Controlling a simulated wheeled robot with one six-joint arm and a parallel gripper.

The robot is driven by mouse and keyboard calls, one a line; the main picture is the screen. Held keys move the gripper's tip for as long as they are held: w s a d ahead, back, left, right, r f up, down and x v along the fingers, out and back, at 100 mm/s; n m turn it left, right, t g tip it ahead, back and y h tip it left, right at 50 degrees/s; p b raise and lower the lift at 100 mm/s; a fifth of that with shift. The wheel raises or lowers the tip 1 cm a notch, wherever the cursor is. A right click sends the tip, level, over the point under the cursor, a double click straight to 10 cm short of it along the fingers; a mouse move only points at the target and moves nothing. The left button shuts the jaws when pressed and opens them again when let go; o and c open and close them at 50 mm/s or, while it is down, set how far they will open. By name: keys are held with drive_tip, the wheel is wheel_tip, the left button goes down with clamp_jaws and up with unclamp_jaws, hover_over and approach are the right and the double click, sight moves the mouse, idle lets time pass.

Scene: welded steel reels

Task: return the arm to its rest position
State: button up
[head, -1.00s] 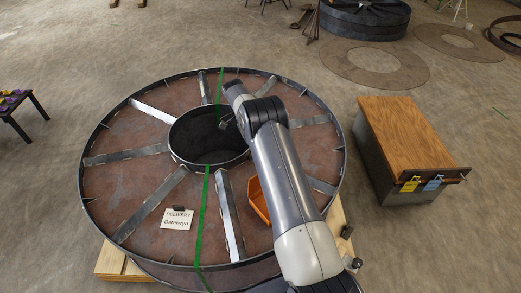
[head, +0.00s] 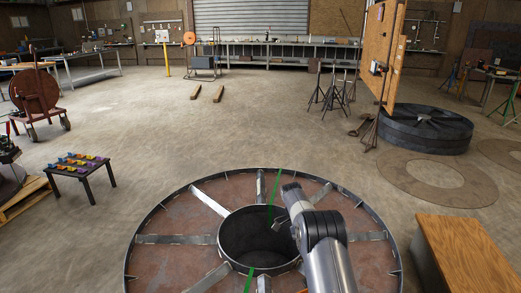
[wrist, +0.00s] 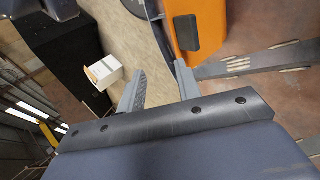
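My arm (head: 328,250) is folded over the large steel reel (head: 180,240) in the head view, with its wrist part (head: 292,195) above the reel's hub. My gripper is small and mostly hidden there. In the wrist view my gripper (wrist: 160,84) has its two grey fingers apart, with nothing between them.
A green strap (head: 274,195) crosses the reel. A wooden-topped box (head: 465,255) stands right of it. A small black table (head: 82,172) with coloured pieces stands left. A dark reel (head: 427,130) lies at the back right. The floor behind the large reel is mostly clear.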

wheel_tip(320, 180, down, 7)
drive_tip(key=b, duration=0.4)
drive_tip(key=shift+f+b, duration=0.15)
drive_tip(key=shift+b, duration=0.25)
drive_tip(key=shift+w, duration=0.1)
